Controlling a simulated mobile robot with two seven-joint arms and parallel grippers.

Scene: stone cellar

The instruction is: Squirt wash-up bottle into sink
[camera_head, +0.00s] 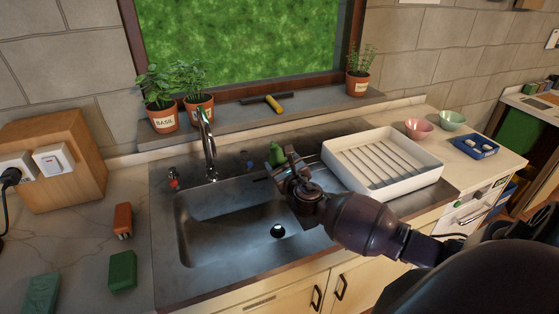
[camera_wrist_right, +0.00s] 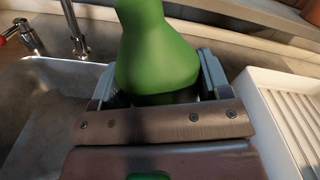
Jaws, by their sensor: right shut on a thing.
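My right gripper (camera_head: 283,166) is over the right part of the metal sink (camera_head: 215,225), near its back right edge. It is shut on a green wash-up bottle (camera_head: 276,154), of which only a small part shows above the gripper in the head view. In the right wrist view the bottle (camera_wrist_right: 156,50) stands between the two fingers (camera_wrist_right: 157,90), and its top is cut off by the frame. The tap (camera_head: 207,145) rises behind the sink, to the left of the gripper. My left gripper is in neither view.
A white drying rack (camera_head: 432,174) stands close on the right of the gripper. Potted herbs (camera_head: 163,118) and a squeegee (camera_head: 272,103) are on the sill behind. The sink bowl looks empty.

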